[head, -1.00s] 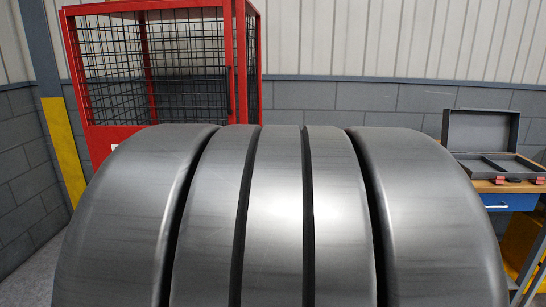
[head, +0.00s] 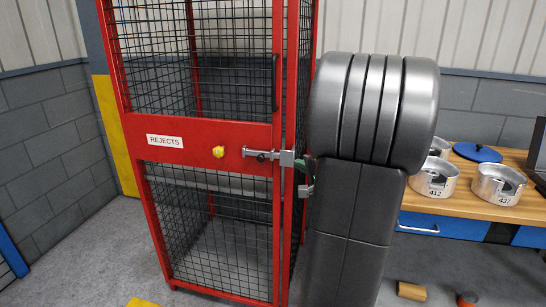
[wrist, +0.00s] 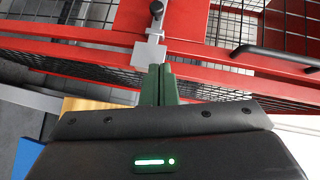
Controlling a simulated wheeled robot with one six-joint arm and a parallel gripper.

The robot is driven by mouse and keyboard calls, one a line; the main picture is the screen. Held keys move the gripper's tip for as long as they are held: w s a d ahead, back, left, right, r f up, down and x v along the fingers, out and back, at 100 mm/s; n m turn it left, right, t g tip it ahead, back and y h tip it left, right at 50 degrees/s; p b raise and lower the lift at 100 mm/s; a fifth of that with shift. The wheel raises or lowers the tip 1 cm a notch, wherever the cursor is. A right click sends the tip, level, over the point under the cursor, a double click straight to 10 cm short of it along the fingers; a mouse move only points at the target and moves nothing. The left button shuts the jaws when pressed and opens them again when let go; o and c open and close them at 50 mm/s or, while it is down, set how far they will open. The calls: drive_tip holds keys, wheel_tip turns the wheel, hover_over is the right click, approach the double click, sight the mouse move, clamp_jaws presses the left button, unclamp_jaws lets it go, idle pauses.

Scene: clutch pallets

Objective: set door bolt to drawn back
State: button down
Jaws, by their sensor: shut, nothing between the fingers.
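The door bolt (head: 262,155) is a grey metal bar with a dark knob, mounted level on the red cage door's crossband. Its right end reaches a light grey block (head: 287,158) at the door's edge, beside the post. In the wrist view the bolt's knob (wrist: 157,8) is at the top, with the grey block (wrist: 149,54) below it. My gripper (wrist: 160,68) has its green fingers shut together, with nothing between them. The fingertips are just short of the block in that view; whether they touch it I cannot tell. In the head view my arm partly hides the gripper.
The red mesh cage (head: 205,130) has a REJECTS label (head: 165,141), a yellow knob (head: 218,152) and a dark vertical handle (head: 274,83). A wooden workbench (head: 455,205) with metal pots stands at right. Open floor lies in front at left.

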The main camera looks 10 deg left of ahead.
sight(264, 156)
drive_tip(key=shift+a, duration=0.1)
drive_tip(key=p+x, duration=0.2)
drive_tip(key=x, duration=0.8)
drive_tip(key=shift+a+f, duration=0.3)
drive_tip(key=shift+a, duration=0.65)
drive_tip(key=shift+a+f, duration=0.3)
drive_tip(key=shift+a, duration=0.65)
